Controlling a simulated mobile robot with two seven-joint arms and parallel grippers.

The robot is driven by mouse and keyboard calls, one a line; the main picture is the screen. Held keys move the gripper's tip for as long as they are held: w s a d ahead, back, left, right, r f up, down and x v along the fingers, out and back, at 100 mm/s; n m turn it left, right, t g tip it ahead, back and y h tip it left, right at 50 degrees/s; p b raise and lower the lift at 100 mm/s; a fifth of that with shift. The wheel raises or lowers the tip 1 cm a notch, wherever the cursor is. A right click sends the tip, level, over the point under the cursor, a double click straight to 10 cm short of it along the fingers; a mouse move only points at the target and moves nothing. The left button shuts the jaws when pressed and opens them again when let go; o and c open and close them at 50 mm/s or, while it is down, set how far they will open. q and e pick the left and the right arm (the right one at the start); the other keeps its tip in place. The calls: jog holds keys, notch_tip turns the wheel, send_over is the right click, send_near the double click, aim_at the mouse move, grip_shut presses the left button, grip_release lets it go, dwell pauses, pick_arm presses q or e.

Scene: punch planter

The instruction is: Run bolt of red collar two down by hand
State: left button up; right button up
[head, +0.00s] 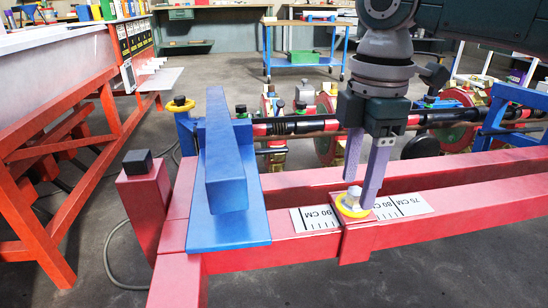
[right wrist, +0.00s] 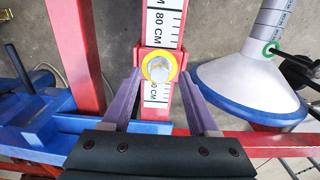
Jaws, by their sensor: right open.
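The red collar (head: 357,240) sits around the near red beam, between printed centimetre scales. A silver bolt (head: 354,194) with a yellow ring (head: 342,206) under its head stands upright on the collar's top. My right gripper (head: 361,190) points down over it, with its two purple fingers spread. In the right wrist view the bolt head (right wrist: 159,69) lies between the open fingertips (right wrist: 160,76), with a gap on both sides. The collar (right wrist: 140,58) shows around the ring there. Whether the fingertips reach down beside the bolt head I cannot tell. My left gripper is not in view.
A blue bracket (head: 228,170) stands on the beam to the left, beside a red post with a black knob (head: 137,162). A second red beam (head: 310,178) runs behind. A white cone with a blue rim (right wrist: 245,92) is at the right in the wrist view.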

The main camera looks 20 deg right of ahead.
jog(key=shift+f, duration=0.75)
grip_shut()
jog(key=shift+r, duration=0.1)
